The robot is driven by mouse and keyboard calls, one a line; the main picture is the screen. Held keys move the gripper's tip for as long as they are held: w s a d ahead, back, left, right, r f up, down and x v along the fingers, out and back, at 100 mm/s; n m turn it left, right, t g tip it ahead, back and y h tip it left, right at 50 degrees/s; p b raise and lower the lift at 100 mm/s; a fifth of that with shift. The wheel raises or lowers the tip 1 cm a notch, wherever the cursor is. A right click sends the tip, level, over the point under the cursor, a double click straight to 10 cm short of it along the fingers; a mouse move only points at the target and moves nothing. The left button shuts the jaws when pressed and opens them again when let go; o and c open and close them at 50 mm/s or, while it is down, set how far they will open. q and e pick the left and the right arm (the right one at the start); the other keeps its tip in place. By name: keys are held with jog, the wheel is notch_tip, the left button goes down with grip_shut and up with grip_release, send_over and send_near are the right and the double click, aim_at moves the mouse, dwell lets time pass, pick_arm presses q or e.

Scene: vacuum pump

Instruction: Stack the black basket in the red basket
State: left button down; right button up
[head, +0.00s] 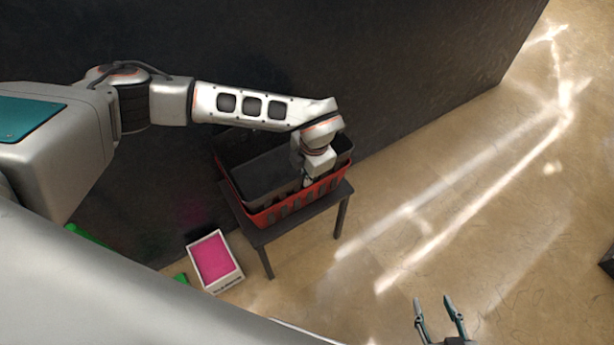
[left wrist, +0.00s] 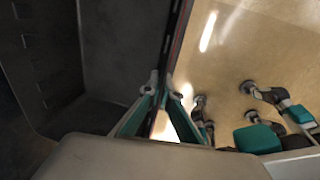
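The black basket (head: 268,172) is inside the red basket (head: 262,217) on a small dark table in the head view. Its dark walls rise above the red rim; I cannot tell whether it rests on the bottom. My left gripper (head: 307,181) is at the near wall of the baskets, pointing down. In the left wrist view, the left fingertips (left wrist: 161,80) are close together on either side of the black basket's wall, with a thin red strip just beyond it. My right gripper (head: 436,303) is open and empty over the floor at the bottom.
The small dark table (head: 262,236) stands by a tall dark wall (head: 420,60). A white box with a pink inside (head: 213,257) is on the floor to its left.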

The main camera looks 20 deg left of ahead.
pick_arm(q)
jog(key=shift+f, duration=0.45)
pick_arm(e)
jog(key=shift+s+f, duration=0.2)
jog(key=shift+s, duration=0.05)
pick_arm(q)
jog(key=shift+f, duration=0.15)
pick_arm(e)
jog(key=shift+a, duration=0.1)
pick_arm(q)
jog(key=c, duration=2.3)
grip_release()
pick_arm(e)
jog(key=shift+f, duration=0.1)
